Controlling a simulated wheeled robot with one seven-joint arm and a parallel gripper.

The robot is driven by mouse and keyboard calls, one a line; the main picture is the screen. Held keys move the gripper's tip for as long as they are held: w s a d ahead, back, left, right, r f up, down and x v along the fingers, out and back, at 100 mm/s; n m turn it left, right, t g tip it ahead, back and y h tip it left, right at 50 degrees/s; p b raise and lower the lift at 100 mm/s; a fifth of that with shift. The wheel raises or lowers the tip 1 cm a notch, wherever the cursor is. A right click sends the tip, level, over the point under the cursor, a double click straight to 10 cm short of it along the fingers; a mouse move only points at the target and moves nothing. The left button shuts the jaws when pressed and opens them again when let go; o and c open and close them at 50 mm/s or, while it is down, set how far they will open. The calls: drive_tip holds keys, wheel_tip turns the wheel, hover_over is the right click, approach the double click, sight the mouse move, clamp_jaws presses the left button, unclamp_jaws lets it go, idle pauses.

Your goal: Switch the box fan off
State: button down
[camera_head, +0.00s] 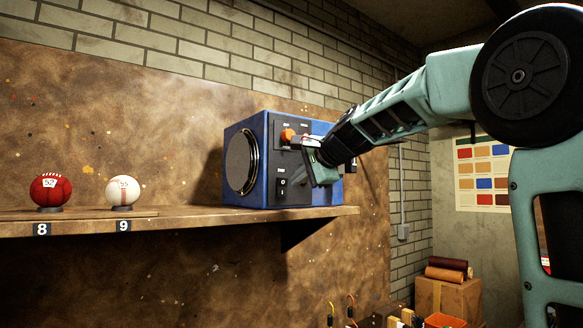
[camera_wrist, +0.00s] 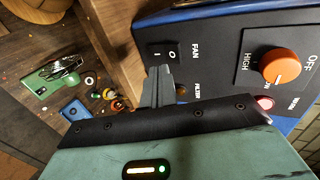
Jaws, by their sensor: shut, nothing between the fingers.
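The box fan (camera_head: 259,180) is a blue box with a round grille on its left face and a dark control panel, standing on the shelf. The panel's black rocker switch, marked I and O under the label FAN, shows low in the head view (camera_head: 282,187) and in the wrist view (camera_wrist: 164,53). An orange knob (camera_wrist: 281,66) marked OFF and HIGH sits on the same panel. My gripper (camera_wrist: 161,72) is shut and empty, its fingertips close to the rocker's near edge. I cannot tell whether they touch it, or which side of the rocker is pressed.
A red ball (camera_head: 50,190) and a white ball (camera_head: 123,190) rest on stands along the shelf (camera_head: 180,215). A red lamp (camera_wrist: 265,103) is on the panel near the knob. A green phone-like item (camera_wrist: 57,93) lies below, left of the shelf edge.

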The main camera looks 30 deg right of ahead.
sight(284, 178)
drive_tip(key=shift+w+r+p, duration=0.25)
drive_tip(key=shift+w+p, duration=0.1)
drive_tip(key=shift+w, duration=0.2)
drive_tip(key=shift+w+r+p, duration=0.25)
drive_tip(key=shift+w+p, duration=0.1)
drive_tip(key=shift+w, duration=0.15)
drive_tip(key=shift+w+f+p, duration=0.1)
drive_tip(key=shift+w+p, duration=0.2)
drive_tip(key=shift+w, duration=0.3)
drive_tip(key=shift+w+a+r+p, duration=0.1)
drive_tip(key=shift+w+r+p, duration=0.1)
drive_tip(key=shift+w+p, duration=0.2)
drive_tip(key=shift+f, duration=0.15)
drive_tip(key=shift+r+p, duration=0.6)
drive_tip(key=shift+r, duration=0.3)
